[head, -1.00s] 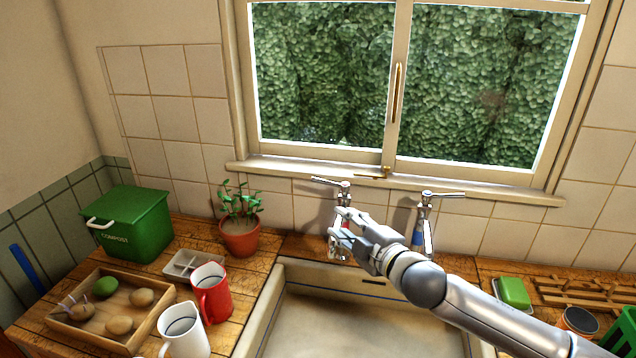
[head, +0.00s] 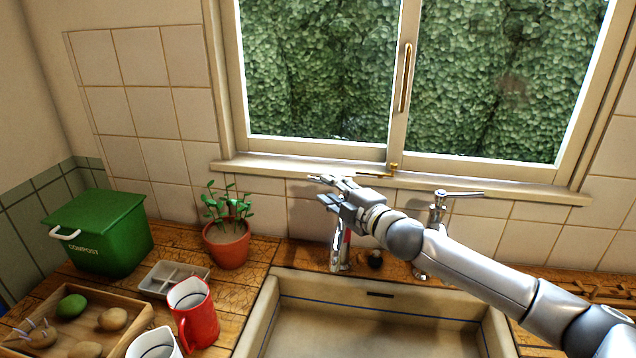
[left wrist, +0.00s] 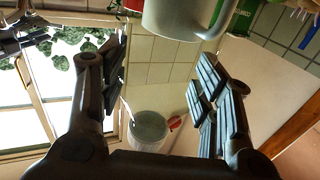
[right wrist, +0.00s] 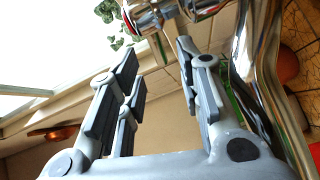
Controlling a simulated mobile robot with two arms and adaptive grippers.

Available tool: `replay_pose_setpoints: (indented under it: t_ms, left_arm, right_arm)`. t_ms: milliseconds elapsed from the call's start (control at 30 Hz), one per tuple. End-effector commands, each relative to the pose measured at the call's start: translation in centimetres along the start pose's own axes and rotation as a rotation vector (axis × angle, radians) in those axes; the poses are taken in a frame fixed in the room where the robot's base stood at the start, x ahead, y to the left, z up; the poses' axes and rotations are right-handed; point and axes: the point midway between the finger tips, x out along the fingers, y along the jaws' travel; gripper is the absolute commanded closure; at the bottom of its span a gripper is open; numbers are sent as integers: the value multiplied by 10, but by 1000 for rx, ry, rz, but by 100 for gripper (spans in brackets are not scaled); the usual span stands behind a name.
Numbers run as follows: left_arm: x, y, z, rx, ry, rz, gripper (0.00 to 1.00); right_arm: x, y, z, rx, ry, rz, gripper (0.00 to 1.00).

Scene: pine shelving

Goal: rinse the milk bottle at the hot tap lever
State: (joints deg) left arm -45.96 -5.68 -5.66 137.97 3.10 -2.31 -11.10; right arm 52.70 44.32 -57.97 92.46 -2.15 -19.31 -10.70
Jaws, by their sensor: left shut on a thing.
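In the head view my right gripper (head: 326,190) is at the top of the left tap (head: 340,255), which has a red mark, and covers its lever. In the right wrist view its fingers (right wrist: 160,75) stand apart, with chrome tap parts (right wrist: 150,18) beyond the tips; I cannot tell whether they touch. My left gripper (left wrist: 155,85) shows only in its wrist view. A pale, round-rimmed, see-through thing between its fingers appears to be the milk bottle (left wrist: 150,128); its outline is hard to make out.
The sink (head: 300,290) lies below the taps. The other tap (head: 436,215) stands right, behind my right arm. A potted plant (head: 228,245), green compost bin (head: 100,230), red jug (head: 195,315), white mug (head: 155,343) and wooden tray (head: 140,307) are at left.

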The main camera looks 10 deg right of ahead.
Motion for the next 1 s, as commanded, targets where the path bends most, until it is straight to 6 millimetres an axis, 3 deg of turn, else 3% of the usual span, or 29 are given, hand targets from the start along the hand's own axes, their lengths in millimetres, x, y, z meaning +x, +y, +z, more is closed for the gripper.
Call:
replay_pose_setpoints:
  t_ms: [200, 400, 867, 1000]
  left_arm:
    - [0, 0, 7, 0, 3, 0, 74]
    - [0, 0, 12, 0, 3, 0, 74]
    - [0, 0, 13, 0, 3, 0, 74]
    - [0, 0, 13, 0, 3, 0, 74]
  right_arm:
    - [33, 0, -1, -1, 1, 1, 67]
    - [53, -1, 0, -1, 0, 1, 67]
    - [62, 0, 0, 0, 0, 0, 67]
    - [62, 0, 0, 0, 0, 0, 82]
